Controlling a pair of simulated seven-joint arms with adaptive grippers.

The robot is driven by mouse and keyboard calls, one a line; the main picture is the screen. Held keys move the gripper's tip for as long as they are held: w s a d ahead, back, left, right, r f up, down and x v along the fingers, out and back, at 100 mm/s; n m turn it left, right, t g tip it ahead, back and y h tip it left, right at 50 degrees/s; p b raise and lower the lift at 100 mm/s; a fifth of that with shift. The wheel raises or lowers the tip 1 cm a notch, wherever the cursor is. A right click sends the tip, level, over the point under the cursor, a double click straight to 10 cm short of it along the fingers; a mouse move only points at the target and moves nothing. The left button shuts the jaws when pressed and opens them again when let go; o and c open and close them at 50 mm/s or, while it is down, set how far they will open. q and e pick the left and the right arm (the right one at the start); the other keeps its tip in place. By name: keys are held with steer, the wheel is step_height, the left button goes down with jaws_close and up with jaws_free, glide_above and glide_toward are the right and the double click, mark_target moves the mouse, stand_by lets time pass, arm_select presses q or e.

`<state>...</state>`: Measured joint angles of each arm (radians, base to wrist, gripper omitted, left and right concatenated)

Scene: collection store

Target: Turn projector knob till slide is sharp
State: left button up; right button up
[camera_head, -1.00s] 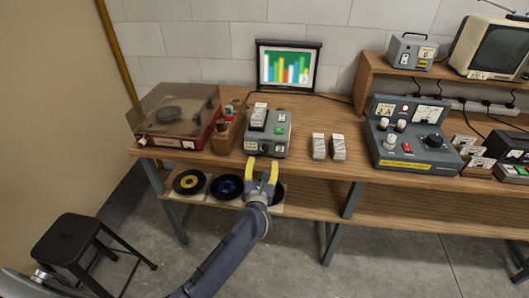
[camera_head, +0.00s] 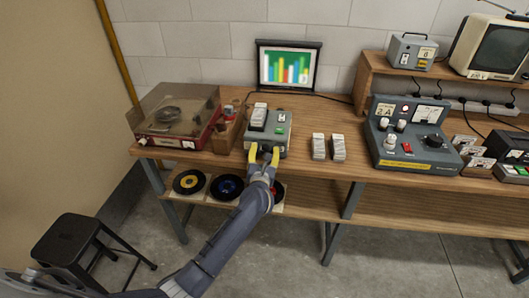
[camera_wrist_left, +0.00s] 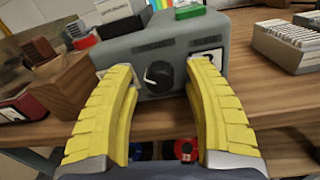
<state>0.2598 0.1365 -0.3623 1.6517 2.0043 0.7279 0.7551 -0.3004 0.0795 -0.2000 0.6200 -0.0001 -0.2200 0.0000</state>
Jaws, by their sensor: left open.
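The grey slide projector (camera_head: 281,135) stands on the wooden bench, and its front shows in the left wrist view (camera_wrist_left: 213,30). Its black knob (camera_wrist_left: 158,75) with a white pointer mark is on the front face. My left gripper (camera_head: 264,151) is open in front of the projector. In the left wrist view its yellow fingers (camera_wrist_left: 158,80) stand on either side of the knob, with gaps; I cannot tell whether the tips touch the projector. The screen (camera_head: 288,67) behind shows a blurred slide of coloured bars on green. My right gripper is out of view.
A record player (camera_head: 175,118) and a wooden rack (camera_head: 228,132) stand left of the projector. Two slide boxes (camera_head: 328,147) stand to its right, then a grey control console (camera_head: 408,140). Records (camera_head: 228,187) lie on the lower shelf. A stool (camera_head: 75,245) is at left.

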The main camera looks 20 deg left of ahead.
arm_select(q)
jaws_close()
steer(key=shift+f+m, duration=0.1)
steer(key=shift+m, duration=1.9)
jaws_free()
steer(key=shift+s, duration=0.1)
steer(key=s+d, duration=0.2)
steer(key=s, duration=0.9)
steer(key=shift+s, duration=0.35)
steer(key=shift+d, duration=0.1)
